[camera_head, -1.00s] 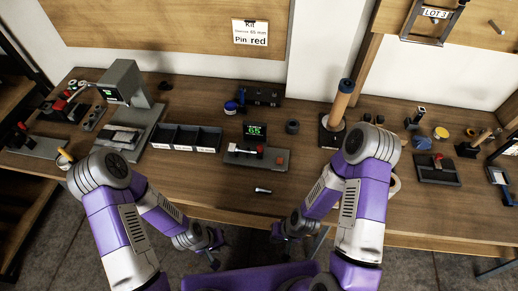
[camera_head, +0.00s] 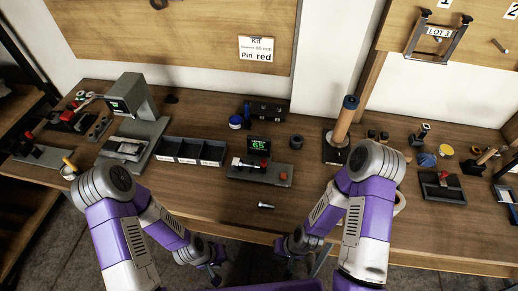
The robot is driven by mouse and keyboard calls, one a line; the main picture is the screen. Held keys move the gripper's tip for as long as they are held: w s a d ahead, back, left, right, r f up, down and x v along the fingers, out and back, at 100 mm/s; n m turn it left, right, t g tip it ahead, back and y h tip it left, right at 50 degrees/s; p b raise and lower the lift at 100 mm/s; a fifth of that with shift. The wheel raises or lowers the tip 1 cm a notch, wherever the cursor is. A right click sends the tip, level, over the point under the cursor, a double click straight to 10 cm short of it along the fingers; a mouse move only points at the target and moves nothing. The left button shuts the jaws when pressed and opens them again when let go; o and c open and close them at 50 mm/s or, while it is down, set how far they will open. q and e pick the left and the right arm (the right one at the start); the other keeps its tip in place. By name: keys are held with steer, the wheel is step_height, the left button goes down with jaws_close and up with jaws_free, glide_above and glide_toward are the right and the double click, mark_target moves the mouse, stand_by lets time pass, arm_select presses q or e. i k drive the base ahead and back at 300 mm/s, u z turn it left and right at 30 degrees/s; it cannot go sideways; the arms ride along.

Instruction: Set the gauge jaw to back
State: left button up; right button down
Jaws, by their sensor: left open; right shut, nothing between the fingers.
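The gauge (camera_head: 259,172) is a grey base on the middle of the bench. Its small dark screen (camera_head: 258,145) reads 65 in green. My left gripper (camera_head: 212,272) is open and empty, low in front of the bench edge. My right gripper (camera_head: 290,270) is also low in front of the bench, empty, with its fingers small and dark. Both are well apart from the gauge.
A small metal pin (camera_head: 265,206) lies on the bench before the gauge. A dark divided tray (camera_head: 192,150) stands left, and a post with a wooden roller (camera_head: 345,120) stands right. Bench front is mostly clear.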

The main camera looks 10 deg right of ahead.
mark_target(263, 168)
steer(key=u, duration=1.25)
steer(key=k, duration=0.8)
steer(key=z, duration=0.65)
steer(key=i, duration=0.5)
